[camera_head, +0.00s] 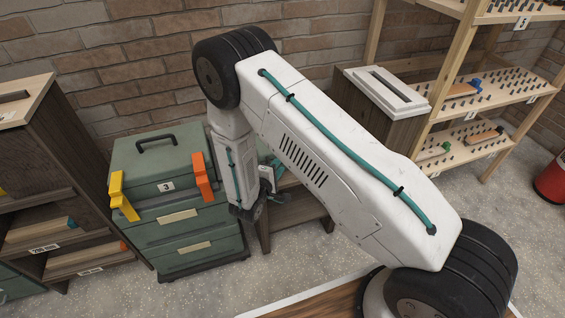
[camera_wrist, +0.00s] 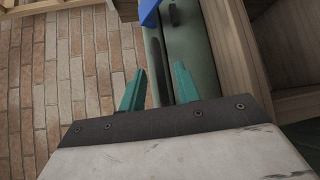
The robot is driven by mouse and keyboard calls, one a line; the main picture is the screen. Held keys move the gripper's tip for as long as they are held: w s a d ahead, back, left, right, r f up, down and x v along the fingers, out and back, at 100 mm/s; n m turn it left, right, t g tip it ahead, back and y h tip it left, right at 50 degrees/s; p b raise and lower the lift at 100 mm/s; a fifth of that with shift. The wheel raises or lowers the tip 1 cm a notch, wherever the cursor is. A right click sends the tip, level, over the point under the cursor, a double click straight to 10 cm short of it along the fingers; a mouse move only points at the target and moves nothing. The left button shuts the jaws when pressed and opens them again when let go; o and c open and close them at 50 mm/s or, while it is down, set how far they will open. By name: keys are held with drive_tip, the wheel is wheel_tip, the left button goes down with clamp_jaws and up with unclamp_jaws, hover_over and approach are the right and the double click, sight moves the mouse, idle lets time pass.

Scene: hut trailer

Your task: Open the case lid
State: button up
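A black handle (camera_head: 156,142) is on top of the lid. A yellow latch (camera_head: 122,197) is at the front left and an orange latch (camera_head: 203,178) at the front right; I cannot tell whether they are fastened. My gripper is just right of the case, mostly hidden by my arm. In the wrist view my gripper (camera_wrist: 159,88) has its two teal fingers apart, with no held object visible. A green surface lies beyond them.
A dark wooden cabinet (camera_head: 62,165) stands left of the case. A low wooden unit (camera_head: 291,208) is to its right, partly behind my arm. Wooden pegboard shelves (camera_head: 465,100) stand farther right. A brick wall closes the back. Floor in front of the case is clear.

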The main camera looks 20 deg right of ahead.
sight(283, 162)
drive_tip(key=shift+x, duration=1.65)
clamp_jaws()
drive_tip(key=shift+r, duration=0.1)
